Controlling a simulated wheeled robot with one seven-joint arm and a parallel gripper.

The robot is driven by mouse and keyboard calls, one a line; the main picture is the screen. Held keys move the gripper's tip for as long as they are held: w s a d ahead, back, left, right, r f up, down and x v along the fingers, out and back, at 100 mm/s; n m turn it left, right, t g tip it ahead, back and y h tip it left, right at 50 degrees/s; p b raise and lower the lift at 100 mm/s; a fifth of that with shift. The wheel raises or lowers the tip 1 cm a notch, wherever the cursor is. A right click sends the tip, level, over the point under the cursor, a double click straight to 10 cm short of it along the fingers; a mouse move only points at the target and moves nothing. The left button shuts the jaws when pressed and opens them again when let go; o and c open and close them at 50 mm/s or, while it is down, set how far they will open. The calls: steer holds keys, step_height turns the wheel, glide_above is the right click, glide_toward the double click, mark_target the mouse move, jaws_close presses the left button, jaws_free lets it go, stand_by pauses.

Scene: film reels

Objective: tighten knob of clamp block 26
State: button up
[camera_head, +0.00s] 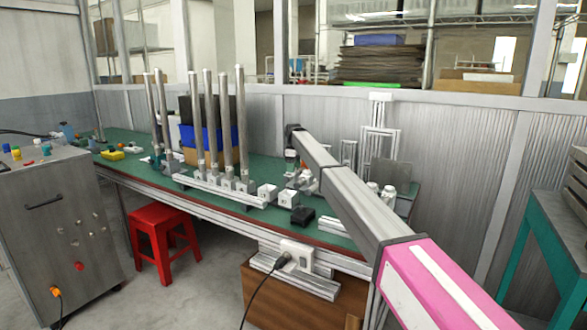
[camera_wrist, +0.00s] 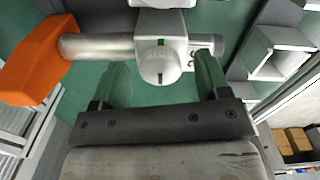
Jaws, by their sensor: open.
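In the wrist view a white clamp block (camera_wrist: 160,28) holds a round silver-white knob (camera_wrist: 156,68) with small green marks. No number is readable on the block. A metal rod (camera_wrist: 95,46) runs sideways at the block and ends in an orange piece (camera_wrist: 30,65) on the left. My gripper (camera_wrist: 163,76) is open, with one greenish finger on each side of the knob. I cannot tell whether either finger touches it. In the head view my gripper is too small and partly hidden by my arm to make out clearly.
In the head view several upright metal posts (camera_head: 209,115) stand in a white base on the green workbench (camera_head: 130,142). Small white blocks (camera_head: 288,198) and a black box (camera_head: 302,215) lie near the front edge. A red stool (camera_head: 165,225) and a grey cabinet (camera_head: 55,225) stand in front.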

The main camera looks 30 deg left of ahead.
steer(key=shift+f, duration=0.2)
steer(key=c, duration=0.9)
